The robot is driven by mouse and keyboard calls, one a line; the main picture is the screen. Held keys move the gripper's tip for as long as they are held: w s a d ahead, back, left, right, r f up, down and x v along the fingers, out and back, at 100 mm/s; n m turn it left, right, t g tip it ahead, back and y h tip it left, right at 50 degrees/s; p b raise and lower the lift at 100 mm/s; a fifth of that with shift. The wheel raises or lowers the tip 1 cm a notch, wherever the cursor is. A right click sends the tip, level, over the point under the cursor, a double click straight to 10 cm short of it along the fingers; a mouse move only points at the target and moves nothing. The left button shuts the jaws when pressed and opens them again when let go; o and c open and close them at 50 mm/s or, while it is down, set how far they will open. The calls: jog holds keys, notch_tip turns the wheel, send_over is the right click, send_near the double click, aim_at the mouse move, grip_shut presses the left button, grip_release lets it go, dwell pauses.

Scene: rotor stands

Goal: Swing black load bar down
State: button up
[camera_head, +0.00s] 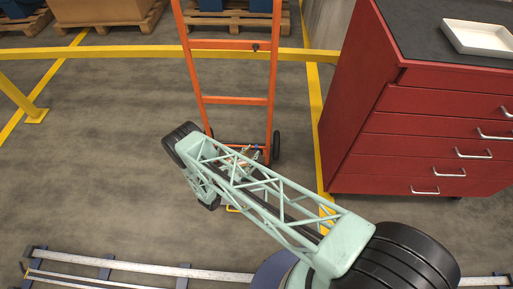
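An orange hand truck (236,101) stands upright in the middle of the camera_head view, with a wheel at each side of its foot. I cannot make out the black load bar with certainty; the foot of the hand truck is partly covered by my pale green lattice arm. My arm crosses from the lower right up to the hand truck's foot. Small pale and tan parts show behind the lattice near the foot, but I cannot clearly pick out my gripper or its fingers. I cannot tell whether it touches anything.
A red drawer cabinet (413,150) with a white tray (479,37) on top stands at the right. A yellow rail (120,52) runs behind the hand truck. Loaded wooden pallets (232,19) stand beyond it. A metal rail (150,269) runs along the front.

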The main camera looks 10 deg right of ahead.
aim_at(255, 148)
jog(key=shift+b+x, duration=0.4)
jog(key=shift+x, duration=2.1)
grip_shut()
